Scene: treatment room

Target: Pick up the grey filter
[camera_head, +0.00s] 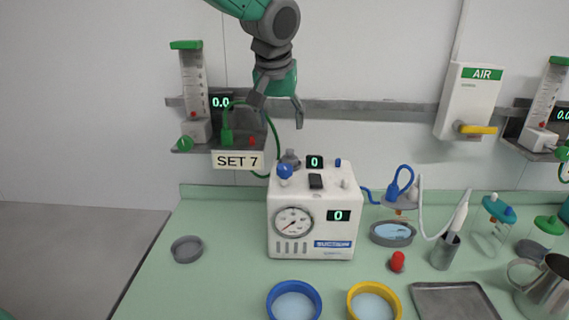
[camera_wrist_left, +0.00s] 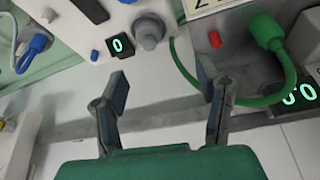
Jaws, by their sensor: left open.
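A small grey knobbed piece, which looks like the grey filter (camera_head: 290,159), stands upright at the back of the top of the white suction unit (camera_head: 312,248). The filter also shows in the left wrist view (camera_wrist_left: 150,32), beyond the fingertips and close to the unit's display. My left gripper (camera_head: 276,111) hangs from above, over and behind the suction unit. In the left wrist view my left gripper (camera_wrist_left: 162,78) has its fingers apart with nothing between them. The filter is apart from both fingers. My right gripper does not show.
A shelf labelled SET 7 (camera_head: 237,160) with a flowmeter (camera_head: 193,85) and green hose (camera_head: 276,140) is close by on the left. A grey rail (camera_head: 360,110) runs behind. A grey dish (camera_head: 186,249), blue ring (camera_head: 294,288) and yellow ring (camera_head: 354,300) lie on the green counter (camera_head: 215,290).

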